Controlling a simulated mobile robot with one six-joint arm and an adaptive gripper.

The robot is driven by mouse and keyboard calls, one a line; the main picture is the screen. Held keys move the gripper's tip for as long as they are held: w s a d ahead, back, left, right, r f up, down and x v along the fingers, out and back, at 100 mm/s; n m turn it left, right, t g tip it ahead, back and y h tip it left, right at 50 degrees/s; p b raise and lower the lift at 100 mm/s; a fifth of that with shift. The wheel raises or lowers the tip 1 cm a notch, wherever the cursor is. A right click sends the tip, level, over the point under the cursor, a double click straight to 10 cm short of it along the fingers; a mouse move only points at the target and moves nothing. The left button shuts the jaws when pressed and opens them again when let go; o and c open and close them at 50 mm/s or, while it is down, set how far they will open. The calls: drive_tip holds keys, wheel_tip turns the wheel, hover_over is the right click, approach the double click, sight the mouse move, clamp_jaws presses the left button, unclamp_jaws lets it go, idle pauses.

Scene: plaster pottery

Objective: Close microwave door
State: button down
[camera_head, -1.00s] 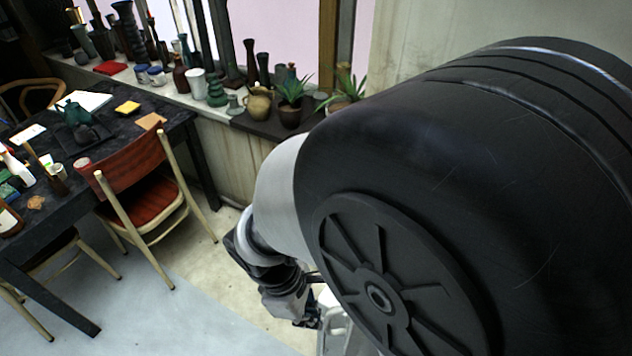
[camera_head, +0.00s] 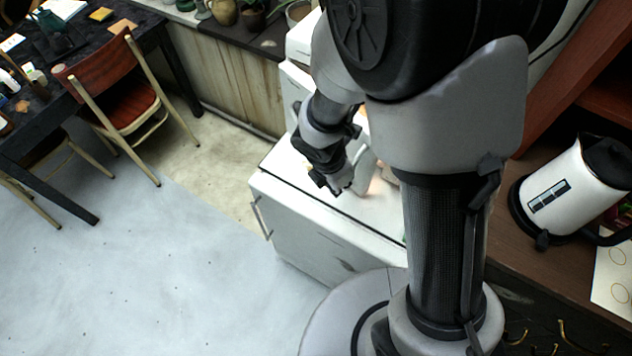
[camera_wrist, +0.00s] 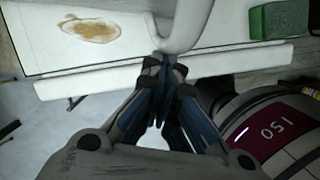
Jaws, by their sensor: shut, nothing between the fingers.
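No microwave can be clearly identified; my arm covers the middle of the head view. White box-like parts (camera_head: 297,80) stand behind my arm, and I cannot tell whether they belong to the microwave. My gripper (camera_head: 340,187) is shut and empty, low over the white top of a cabinet. In the wrist view my gripper (camera_wrist: 165,66) has its fingertips at a curved white piece (camera_wrist: 185,22), possibly a handle or door edge. I cannot tell whether they touch.
The white cabinet (camera_head: 310,235) has a bar handle at its left. A brown stain (camera_wrist: 90,28) and a green block (camera_wrist: 278,20) show in the wrist view. A white kettle (camera_head: 565,190) stands on the right counter. A red chair (camera_head: 118,85) is at left; the floor between is clear.

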sight(367, 165)
drive_tip(key=w+d+n, duration=0.1)
drive_tip(key=d, duration=0.1)
drive_tip(key=w+d+n+p, duration=0.1)
drive_tip(key=w+d, duration=0.1)
drive_tip(key=w+d+n+p, duration=0.1)
drive_tip(key=w+d, duration=0.1)
drive_tip(key=d, duration=0.1)
drive_tip(key=shift+t, duration=0.3)
drive_tip(key=shift+d, duration=0.1)
